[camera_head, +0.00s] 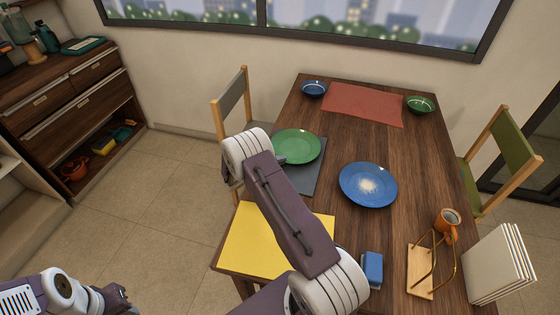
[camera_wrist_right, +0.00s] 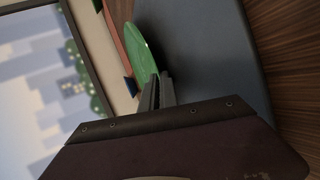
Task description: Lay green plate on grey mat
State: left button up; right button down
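The green plate (camera_head: 298,146) is over the far part of the grey mat (camera_head: 308,181), at the left side of the table. My right arm hides part of both in the head view. In the right wrist view, my right gripper (camera_wrist_right: 156,90) has its fingers close together at the rim of the green plate (camera_wrist_right: 140,52), shut on it. The grey mat (camera_wrist_right: 205,45) spreads beside and below the plate there; I cannot tell whether they touch. My left gripper (camera_head: 118,299) is at the bottom left, away from the table; its fingers are unclear.
A blue plate (camera_head: 368,185) with pale crumbs lies right of the mat. A yellow mat (camera_head: 254,240) and blue sponge (camera_head: 372,268) are nearer. An orange mug (camera_head: 447,222), wooden rack (camera_head: 422,272) and white boards (camera_head: 497,263) stand at right. A red mat (camera_head: 362,105) lies between two bowls.

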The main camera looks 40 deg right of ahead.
jog(key=shift+r, duration=0.1)
jog(key=c, duration=1.9)
grip_release()
jog(key=shift+c, duration=0.2)
